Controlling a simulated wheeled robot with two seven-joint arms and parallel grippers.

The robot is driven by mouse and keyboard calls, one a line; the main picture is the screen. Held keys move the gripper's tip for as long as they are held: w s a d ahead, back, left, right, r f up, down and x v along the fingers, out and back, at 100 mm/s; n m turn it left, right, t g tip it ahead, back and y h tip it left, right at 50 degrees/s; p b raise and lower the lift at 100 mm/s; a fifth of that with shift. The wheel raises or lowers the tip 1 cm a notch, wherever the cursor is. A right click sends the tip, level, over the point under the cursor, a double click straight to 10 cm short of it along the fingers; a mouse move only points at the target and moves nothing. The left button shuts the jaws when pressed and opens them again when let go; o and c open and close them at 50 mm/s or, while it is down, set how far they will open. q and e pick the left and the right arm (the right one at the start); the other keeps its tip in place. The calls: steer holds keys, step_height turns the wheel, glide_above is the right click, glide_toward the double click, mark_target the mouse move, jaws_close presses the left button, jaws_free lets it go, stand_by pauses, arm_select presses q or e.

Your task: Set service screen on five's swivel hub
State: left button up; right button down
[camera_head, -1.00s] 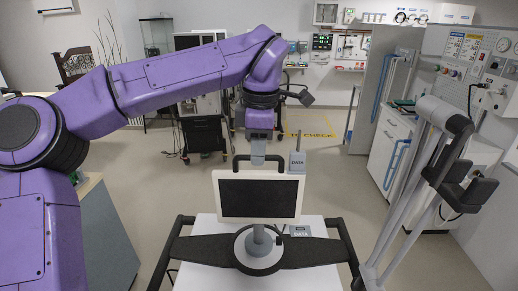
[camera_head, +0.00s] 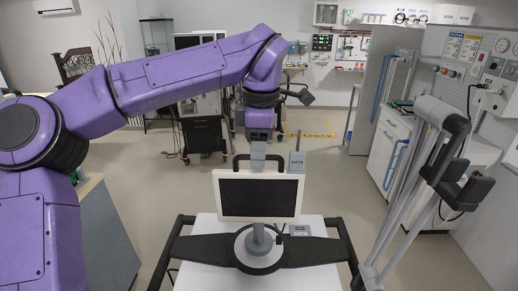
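The service screen (camera_head: 258,197) is a dark panel in a cream frame with a black top handle (camera_head: 240,163). It stands upright, facing me. A grey post runs below it to the round swivel hub (camera_head: 258,250), which has a dark ring. The post meets the hub's middle in this view; whether it is fully seated I cannot tell. My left gripper (camera_head: 258,151) points down at the middle of the handle. Its near finger overlaps the bar and hides the far one, so its grip is unclear. My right gripper is out of view.
The hub sits on a dark crossbar over a white cart top (camera_head: 205,277) with black side rails. A grey DATA block (camera_head: 300,231) is right of the hub; a DATA tag (camera_head: 297,162) shows by the screen's top right. A grey jointed arm (camera_head: 425,165) stands right.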

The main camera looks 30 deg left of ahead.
arm_select(q)
steer(key=shift+f, duration=0.15)
step_height(320, 180, up, 11)
steer(key=p, duration=0.1)
steer(key=shift+s+d, duration=0.2)
steer(key=shift+d, duration=0.2)
